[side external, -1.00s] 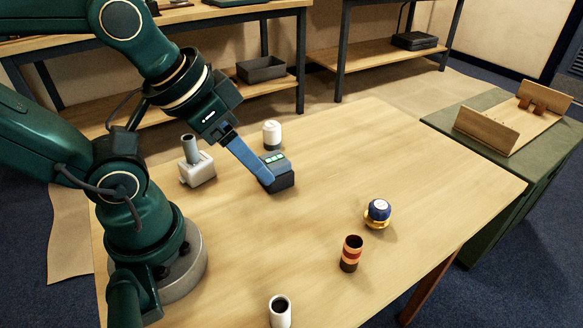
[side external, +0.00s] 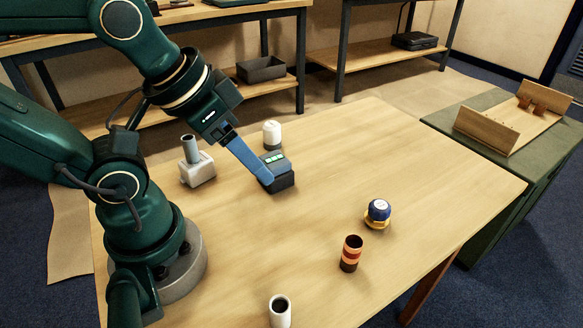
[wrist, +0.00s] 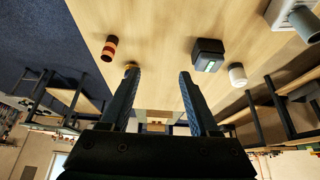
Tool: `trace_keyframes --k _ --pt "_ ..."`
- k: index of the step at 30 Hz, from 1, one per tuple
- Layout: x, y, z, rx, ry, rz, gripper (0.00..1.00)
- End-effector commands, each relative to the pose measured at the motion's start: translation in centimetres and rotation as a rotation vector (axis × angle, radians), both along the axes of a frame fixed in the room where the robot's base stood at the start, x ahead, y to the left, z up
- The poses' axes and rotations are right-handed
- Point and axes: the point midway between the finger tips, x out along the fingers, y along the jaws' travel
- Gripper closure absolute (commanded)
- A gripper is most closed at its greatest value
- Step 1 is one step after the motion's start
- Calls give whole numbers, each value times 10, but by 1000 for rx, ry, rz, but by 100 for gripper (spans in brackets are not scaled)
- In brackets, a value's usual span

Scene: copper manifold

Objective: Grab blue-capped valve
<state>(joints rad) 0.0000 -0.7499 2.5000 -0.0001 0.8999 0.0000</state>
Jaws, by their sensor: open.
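The blue-capped valve (side external: 378,210) stands upright on the table, right of centre in the side view, with a yellow base below its blue cap. In the wrist view only a small yellow part of it (wrist: 131,66) shows at the tip of the left finger, which hides the rest. My gripper (side external: 266,182) is well to the left of the valve in the side view, where its blue finger overlaps a dark box. In the wrist view my gripper (wrist: 159,73) is open, with nothing between its fingers.
The dark box (side external: 281,179) has a green display. A white capped bottle (side external: 272,134) and a grey-white fitting (side external: 199,170) stand behind and left. A red-banded tube (side external: 351,254) stands near the valve, and a white tube (side external: 280,312) is at the front. The table between box and valve is clear.

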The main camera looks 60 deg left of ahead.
Motion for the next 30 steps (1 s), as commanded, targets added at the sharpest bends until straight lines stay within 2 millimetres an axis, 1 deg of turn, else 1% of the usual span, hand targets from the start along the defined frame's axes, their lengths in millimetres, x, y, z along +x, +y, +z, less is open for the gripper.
trace_keyframes --k 7,8,9,10,20,22,26,30 --pt "0 0 0 0 0 0 38" --pt "0 0 0 0 0 0 31" --pt "0 0 0 0 0 0 15" --pt "0 0 0 0 0 0 5" --pt "0 0 0 -4 2 8 5" --pt "3 0 6 -12 -15 24 5" --pt "20 0 27 -25 -45 49 5" --pt "49 -4 45 -41 -32 66 5"
